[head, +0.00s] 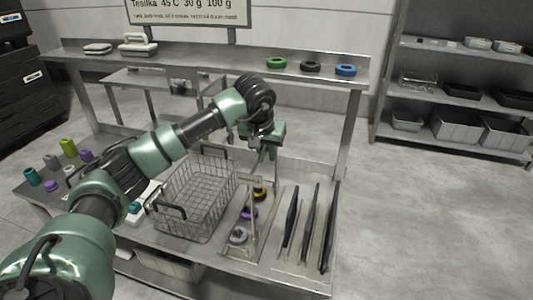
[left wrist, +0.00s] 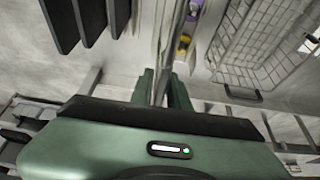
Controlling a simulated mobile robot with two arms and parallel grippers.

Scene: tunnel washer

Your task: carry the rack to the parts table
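The rack (head: 262,228) is a flat metal tray with a tall upright handle, standing on the steel table. It holds small ring-like parts, among them a yellow one (head: 260,193), a purple one (head: 249,213) and a grey one (head: 238,236). My left gripper (head: 272,154) is above the back end of the rack, pointing down. In the left wrist view its fingers (left wrist: 163,90) stand apart, with the thin grey handle bar (left wrist: 172,45) showing between them. I cannot tell whether they touch it. My right gripper is not in view.
Coloured cylinders (head: 68,148) stand at the far left. A back bench (head: 215,57) carries green, black and blue rings. Shelves stand right; the right floor is clear.

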